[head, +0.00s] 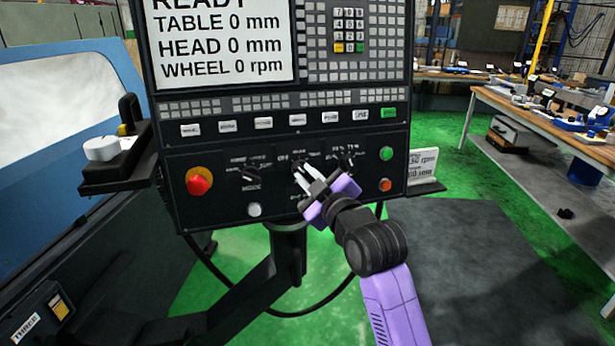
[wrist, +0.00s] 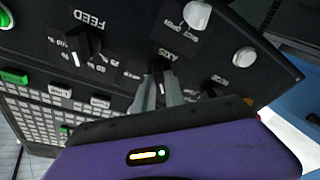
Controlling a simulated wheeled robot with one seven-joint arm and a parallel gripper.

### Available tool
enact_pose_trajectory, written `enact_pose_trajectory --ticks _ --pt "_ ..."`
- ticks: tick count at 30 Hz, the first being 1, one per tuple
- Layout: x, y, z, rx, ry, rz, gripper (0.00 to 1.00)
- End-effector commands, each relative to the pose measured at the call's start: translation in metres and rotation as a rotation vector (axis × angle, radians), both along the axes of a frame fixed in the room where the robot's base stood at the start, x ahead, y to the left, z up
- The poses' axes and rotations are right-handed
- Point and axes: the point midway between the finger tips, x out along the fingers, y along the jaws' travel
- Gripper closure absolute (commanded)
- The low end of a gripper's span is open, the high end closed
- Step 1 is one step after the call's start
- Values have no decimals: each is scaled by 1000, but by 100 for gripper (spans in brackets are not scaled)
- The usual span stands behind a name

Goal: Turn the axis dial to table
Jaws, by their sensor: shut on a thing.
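The axis dial (wrist: 160,68) is a small black knob under the label AXIS, which reads upside down in the wrist view. My gripper (wrist: 160,90) has its two grey fingers shut on the knob, one on each side. In the head view my gripper (head: 304,174) reaches the middle of the lower control panel (head: 225,215) from the lower right. There the fingers mostly hide the dial. I cannot tell which label its pointer is on.
The mode dial (head: 250,175) lies left of my gripper and the feed dial (wrist: 83,42) on its other side. A red emergency button (head: 199,182), a white button (head: 254,210) and green and orange buttons are near. The screen (head: 225,40) reads table 0 mm.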

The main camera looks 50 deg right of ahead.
Motion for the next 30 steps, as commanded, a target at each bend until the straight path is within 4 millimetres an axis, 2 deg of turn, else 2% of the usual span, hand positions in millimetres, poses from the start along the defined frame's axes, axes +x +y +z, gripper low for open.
enact_pose_trajectory --ticks 11,30 --pt "1 3 -1 105 -58 -18 100" --pt "2 4 -2 500 -287 -101 100"
